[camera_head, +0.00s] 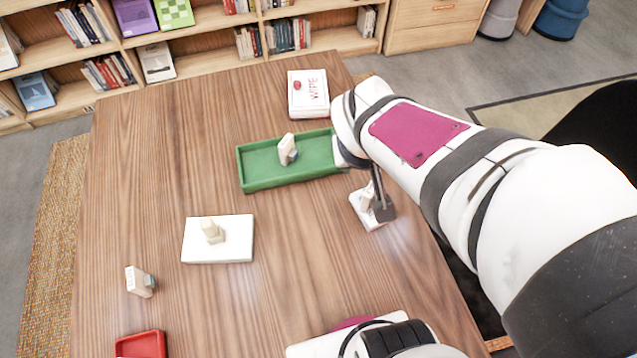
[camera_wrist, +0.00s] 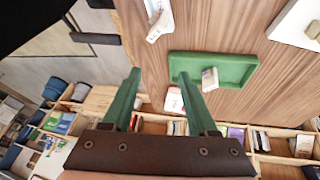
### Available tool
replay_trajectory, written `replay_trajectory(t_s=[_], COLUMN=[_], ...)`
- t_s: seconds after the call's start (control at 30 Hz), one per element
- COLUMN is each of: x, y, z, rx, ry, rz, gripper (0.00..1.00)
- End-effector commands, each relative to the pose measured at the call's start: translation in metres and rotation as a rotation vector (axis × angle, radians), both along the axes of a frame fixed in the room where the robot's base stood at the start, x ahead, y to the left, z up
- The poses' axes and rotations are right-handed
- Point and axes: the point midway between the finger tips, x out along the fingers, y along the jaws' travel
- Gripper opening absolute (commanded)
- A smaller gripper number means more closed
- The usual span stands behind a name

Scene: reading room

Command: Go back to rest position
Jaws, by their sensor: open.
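My gripper (camera_head: 383,210) is at the right side of the table in the head view, partly hidden by my arm. In the wrist view its two green-looking fingers (camera_wrist: 158,76) are spread apart with nothing between them. In the head view the dark fingers overlap a small white item (camera_head: 362,215) with a pale upright part; I cannot tell whether they touch. In the wrist view a white item (camera_wrist: 158,22) shows beyond the fingertips.
A green tray (camera_head: 262,181) holds a cream block (camera_head: 287,149). A white pad (camera_head: 190,240) bears another block (camera_head: 212,231). A third block (camera_head: 138,281) stands on the wooden table (camera_head: 150,180). A WIPE box (camera_head: 309,92) and red tray (camera_head: 142,344) are at opposite ends. Bookshelves stand behind.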

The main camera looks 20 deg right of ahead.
Motion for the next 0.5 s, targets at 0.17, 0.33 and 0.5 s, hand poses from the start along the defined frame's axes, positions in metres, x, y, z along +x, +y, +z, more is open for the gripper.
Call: replay_trajectory(t_s=[0.17, 0.33, 0.5], x=[-0.12, -0.15, -0.15], y=[0.078, 0.105, 0.105], z=[-0.001, 0.003, 0.003], rx=[0.339, 0.447, 0.447], ry=[0.288, 0.379, 0.379], rz=[-0.229, -0.264, -0.266], gripper=[0.59, 0.59, 0.59])
